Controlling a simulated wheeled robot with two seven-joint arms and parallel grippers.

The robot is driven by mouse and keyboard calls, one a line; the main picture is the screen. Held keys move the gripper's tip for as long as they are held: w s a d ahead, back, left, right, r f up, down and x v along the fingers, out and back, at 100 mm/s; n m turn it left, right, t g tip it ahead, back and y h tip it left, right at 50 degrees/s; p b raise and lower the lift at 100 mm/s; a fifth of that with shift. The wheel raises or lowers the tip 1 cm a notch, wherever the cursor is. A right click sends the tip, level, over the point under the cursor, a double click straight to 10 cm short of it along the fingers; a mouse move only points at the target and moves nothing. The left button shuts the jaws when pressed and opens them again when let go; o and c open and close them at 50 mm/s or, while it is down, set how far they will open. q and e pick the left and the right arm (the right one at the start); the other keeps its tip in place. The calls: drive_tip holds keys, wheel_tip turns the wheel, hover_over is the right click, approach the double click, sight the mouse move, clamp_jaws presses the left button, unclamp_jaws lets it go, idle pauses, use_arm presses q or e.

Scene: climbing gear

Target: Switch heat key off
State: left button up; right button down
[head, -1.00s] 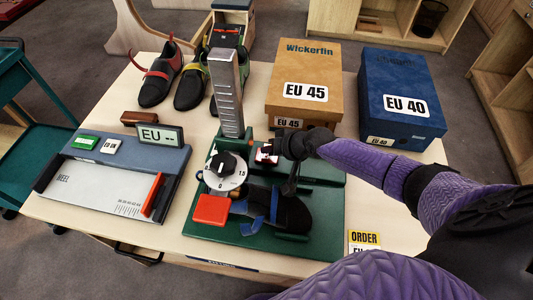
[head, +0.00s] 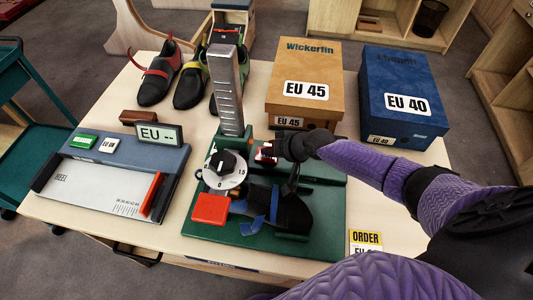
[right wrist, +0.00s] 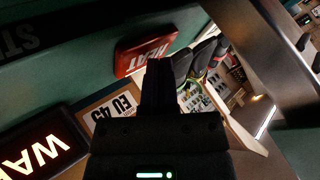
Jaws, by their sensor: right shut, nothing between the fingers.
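The red heat key (right wrist: 146,52), lettered HEAT, sits on a green panel (right wrist: 85,65) in the right wrist view. My right gripper (right wrist: 158,66) is shut and empty, its tips close to the key's edge; I cannot tell whether they touch it. In the head view the key (head: 266,153) is a small red patch beside my right gripper (head: 282,151), on the green machine (head: 200,231). A lit sign (right wrist: 35,155) reading "WA", partly cut off, glows in the right wrist view. My left gripper is out of view.
Behind are the tan EU 45 box (head: 303,70) and blue EU 40 box (head: 400,75). A measuring device (head: 85,185) lies left.

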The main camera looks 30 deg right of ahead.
drive_tip(key=shift+f, duration=0.1)
idle(0.3)
drive_tip(key=shift+r+p, duration=0.4)
drive_tip(key=shift+r, duration=0.2)
drive_tip(key=shift+r, duration=0.1)
wheel_tip(320, 180, up, 6)
drive_tip(key=p, duration=0.5)
drive_tip(key=shift+r+p, duration=0.1)
drive_tip(key=shift+p, duration=0.3)
drive_tip(key=shift+f, duration=0.2)
